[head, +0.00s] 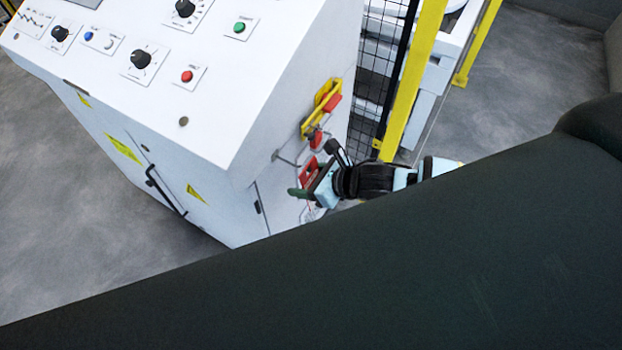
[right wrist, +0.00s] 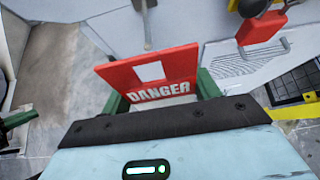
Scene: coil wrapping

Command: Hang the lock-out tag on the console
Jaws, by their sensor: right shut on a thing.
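The white console (head: 230,125) stands at the left in the head view, its right side facing my right gripper (head: 305,193). That gripper is shut on the red lock-out tag (head: 310,172), close to this side. In the right wrist view the tag (right wrist: 180,68) reads "DANGER" and has a pale slot near its top; its lower part is between the green fingers (right wrist: 160,100). A grey peg (right wrist: 148,30) on the console points toward the tag; its tip appears just above the slot, and I cannot tell if they touch. My left gripper is not in view.
A yellow bracket with a red handle (head: 330,103) is on the console's side above my gripper. A yellow post (head: 412,80) and black mesh fence (head: 375,60) stand close behind. My dark arm link hides the lower right. Grey floor is open at left.

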